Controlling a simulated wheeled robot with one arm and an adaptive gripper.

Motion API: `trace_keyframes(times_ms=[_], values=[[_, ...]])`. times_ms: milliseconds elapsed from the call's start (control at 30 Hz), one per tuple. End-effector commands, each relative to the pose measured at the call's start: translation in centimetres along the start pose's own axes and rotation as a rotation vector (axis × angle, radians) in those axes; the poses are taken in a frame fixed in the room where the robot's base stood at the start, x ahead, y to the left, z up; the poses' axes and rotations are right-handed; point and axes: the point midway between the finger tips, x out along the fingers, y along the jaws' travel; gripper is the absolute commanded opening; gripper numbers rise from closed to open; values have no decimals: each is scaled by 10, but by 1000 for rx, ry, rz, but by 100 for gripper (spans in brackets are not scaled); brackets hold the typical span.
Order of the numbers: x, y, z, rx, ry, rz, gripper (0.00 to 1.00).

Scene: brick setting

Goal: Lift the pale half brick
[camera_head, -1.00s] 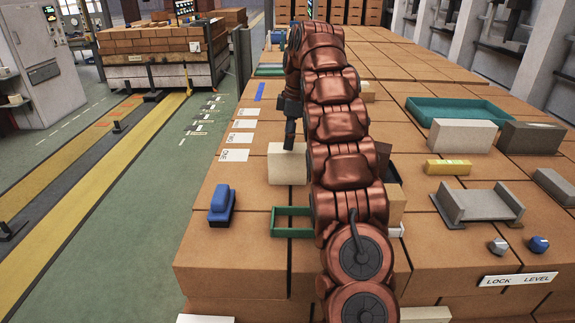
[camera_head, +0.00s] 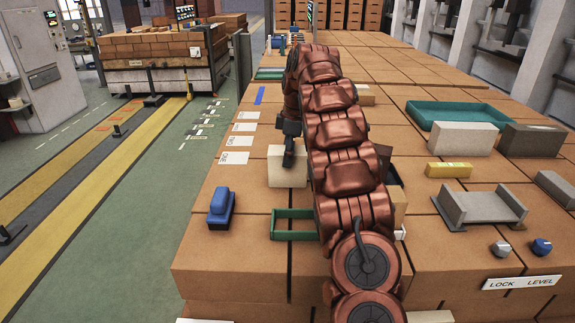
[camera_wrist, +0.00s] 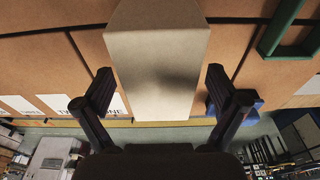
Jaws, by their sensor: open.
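The pale half brick (camera_head: 287,172) stands upright on the brick-topped table, left of my arm in the head view. In the wrist view the pale half brick (camera_wrist: 155,60) fills the upper middle, lying between the lines of my two fingers. My gripper (camera_wrist: 160,88) is open, with one dark finger on each side of the brick and gaps showing. In the head view my gripper (camera_head: 289,158) is at the brick's top and hides part of it.
A green frame (camera_head: 292,236) lies just in front of the brick, and a blue-handled tool (camera_head: 221,207) is to its left. White labels (camera_head: 234,158) lie at the left edge. Right of my arm are a teal tray (camera_head: 455,108), a yellow block (camera_head: 448,170) and a grey channel (camera_head: 480,208).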

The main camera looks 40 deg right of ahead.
Motion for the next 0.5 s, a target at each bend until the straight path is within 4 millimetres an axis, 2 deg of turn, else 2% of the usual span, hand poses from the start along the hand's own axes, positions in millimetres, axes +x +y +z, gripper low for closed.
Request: trace_keyframes(times_ms=[300,500], values=[[20,0,0,0,-1,0,96],[26,0,1,1,-1,-2,96]])
